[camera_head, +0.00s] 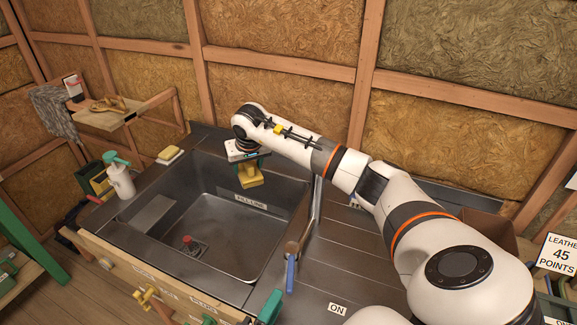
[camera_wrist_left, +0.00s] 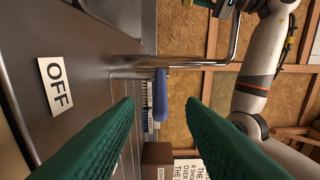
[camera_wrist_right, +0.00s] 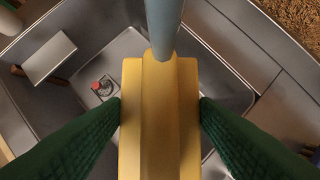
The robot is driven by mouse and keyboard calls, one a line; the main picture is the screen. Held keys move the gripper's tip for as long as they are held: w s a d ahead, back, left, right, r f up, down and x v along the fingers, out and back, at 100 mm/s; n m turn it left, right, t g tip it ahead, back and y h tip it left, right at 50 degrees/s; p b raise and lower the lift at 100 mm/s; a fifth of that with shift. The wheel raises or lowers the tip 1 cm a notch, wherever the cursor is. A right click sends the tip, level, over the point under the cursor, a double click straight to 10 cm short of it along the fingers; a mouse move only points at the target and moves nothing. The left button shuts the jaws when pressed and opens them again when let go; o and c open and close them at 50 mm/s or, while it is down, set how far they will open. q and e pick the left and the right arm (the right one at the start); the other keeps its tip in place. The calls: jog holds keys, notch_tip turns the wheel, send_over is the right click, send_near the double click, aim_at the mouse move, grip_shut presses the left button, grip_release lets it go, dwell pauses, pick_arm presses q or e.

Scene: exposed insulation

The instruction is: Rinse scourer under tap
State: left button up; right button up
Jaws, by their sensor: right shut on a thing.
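The yellow scourer (camera_head: 250,177) is held over the sink (camera_head: 228,215) by my right gripper (camera_head: 247,162). In the right wrist view the scourer (camera_wrist_right: 160,130) fills the space between the green fingers. A grey-blue column (camera_wrist_right: 164,25) reaches down to it; I cannot tell whether this is spout or water. The tap pipe (camera_head: 316,205) rises at the sink's right side, its end hidden by my right arm. The blue tap lever (camera_head: 290,275) points to the front. My left gripper (camera_head: 269,307) is near it. In the left wrist view its fingers are apart, with the lever (camera_wrist_left: 160,95) ahead between them.
An ON label (camera_head: 337,309) and an OFF label (camera_wrist_left: 55,84) mark the counter. A spray bottle (camera_head: 119,177) and a yellow and white block (camera_head: 169,154) stand left of the sink. A red-topped plug (camera_head: 188,243) sits in the basin. My right arm spans the counter's right side.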

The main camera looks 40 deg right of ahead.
aim_at(290, 275)
pick_arm(q)
jog(key=x, duration=0.7)
jog(key=shift+w+d+f, duration=0.1)
jog(key=shift+d, duration=0.3)
jog(key=shift+c, duration=0.4)
grip_shut()
